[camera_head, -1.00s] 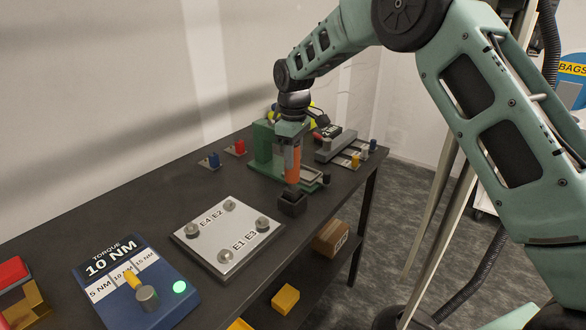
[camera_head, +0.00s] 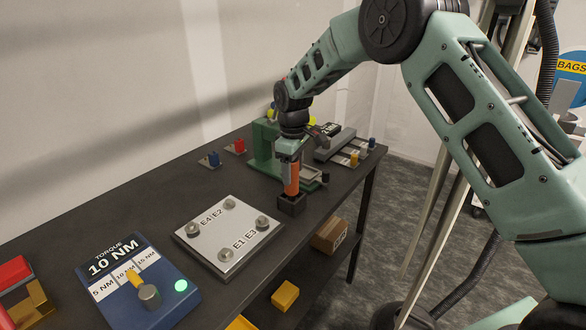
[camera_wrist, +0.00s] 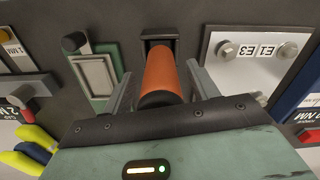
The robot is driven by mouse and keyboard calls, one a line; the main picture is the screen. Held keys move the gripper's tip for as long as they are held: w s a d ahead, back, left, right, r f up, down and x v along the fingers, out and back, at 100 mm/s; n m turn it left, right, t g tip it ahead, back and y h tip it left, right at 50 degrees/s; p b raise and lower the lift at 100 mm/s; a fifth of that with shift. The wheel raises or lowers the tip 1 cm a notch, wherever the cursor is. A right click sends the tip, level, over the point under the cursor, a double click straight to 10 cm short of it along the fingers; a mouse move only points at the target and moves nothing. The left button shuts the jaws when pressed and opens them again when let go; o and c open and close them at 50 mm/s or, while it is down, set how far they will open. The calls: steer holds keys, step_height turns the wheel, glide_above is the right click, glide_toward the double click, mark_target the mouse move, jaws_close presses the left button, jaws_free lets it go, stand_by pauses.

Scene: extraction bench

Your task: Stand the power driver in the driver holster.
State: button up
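The power driver (camera_head: 291,178) has an orange cylindrical body and stands upright with its lower end in the dark square driver holster (camera_head: 291,204). My gripper (camera_head: 290,158) points straight down around its upper part. In the wrist view the orange driver (camera_wrist: 165,75) lies between my two fingers (camera_wrist: 160,75), with a narrow gap on each side, so the gripper looks open. The holster's dark rim (camera_wrist: 160,34) shows beyond the driver. The driver's lower end is hidden inside the holster.
A silver plate with bolts (camera_head: 228,236) lies left of the holster. A green fixture (camera_head: 262,148) stands just behind. A blue torque panel (camera_head: 137,283) is at the front left. The bench's right edge is close to the holster.

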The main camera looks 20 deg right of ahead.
steer(key=shift+r, duration=0.1)
step_height(320, 180, up, 12)
steer(key=b, duration=0.2)
steer(key=shift+b, duration=0.4)
steer(key=s+a+f+y+b, duration=0.1)
steer(key=s+a, duration=0.4)
steer(key=s, duration=0.5)
steer(key=s+a, duration=0.5)
steer(key=s, duration=0.5)
steer(key=s+d+f, duration=0.1)
steer(key=s+f, duration=0.2)
steer(key=s, duration=0.8)
steer(key=s+d+f+m+b, duration=0.1)
steer(key=s+d+f, duration=0.1)
steer(key=s, duration=0.9)
steer(key=shift+d+f+m, duration=0.15)
steer(key=shift+f+m, duration=0.15)
steer(key=shift+f, duration=0.4)
